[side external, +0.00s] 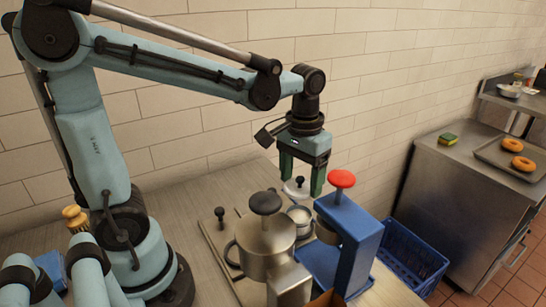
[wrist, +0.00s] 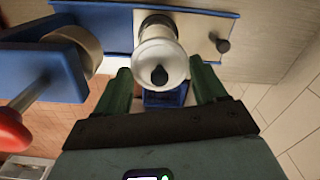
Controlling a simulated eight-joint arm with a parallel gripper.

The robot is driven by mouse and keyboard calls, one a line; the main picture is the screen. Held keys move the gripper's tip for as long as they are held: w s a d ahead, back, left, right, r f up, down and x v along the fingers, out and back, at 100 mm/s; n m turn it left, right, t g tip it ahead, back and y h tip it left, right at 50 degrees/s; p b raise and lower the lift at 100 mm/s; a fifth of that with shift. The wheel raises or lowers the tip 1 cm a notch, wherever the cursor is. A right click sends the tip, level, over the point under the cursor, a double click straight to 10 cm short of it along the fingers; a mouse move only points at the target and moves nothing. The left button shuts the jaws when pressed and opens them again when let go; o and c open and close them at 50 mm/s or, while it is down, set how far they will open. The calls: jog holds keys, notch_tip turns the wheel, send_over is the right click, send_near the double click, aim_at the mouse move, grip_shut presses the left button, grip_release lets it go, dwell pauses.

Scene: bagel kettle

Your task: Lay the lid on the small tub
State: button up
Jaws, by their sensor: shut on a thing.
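A white lid (side external: 293,191) with a black knob is between the fingers of my gripper (side external: 302,188), which is shut on it. In the wrist view, the lid (wrist: 160,58) shows between the two green fingertips of my gripper (wrist: 161,77), black knob toward the camera. The small tub (side external: 299,214) is a pale round container standing below the lid in the side view, with a gap between them. In the wrist view, a pale rounded shape, probably the tub (wrist: 158,27), shows just beyond the lid and is partly covered by it.
A blue press with a red knob (side external: 342,179) stands close on the right of my gripper. A metal kettle with a dark knob (side external: 265,203) stands to the left front. A blue crate (side external: 412,257) and a steel counter with bagels (side external: 512,145) are further right.

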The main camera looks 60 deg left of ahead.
jog(key=shift+d+f, duration=0.1)
jog(key=shift+f, duration=2.8)
jog(key=shift+f, duration=0.25)
jog(key=o, duration=1.1)
jog(key=shift+r, duration=0.1)
jog(key=shift+r, duration=3.45)
jog(key=shift+s, duration=0.15)
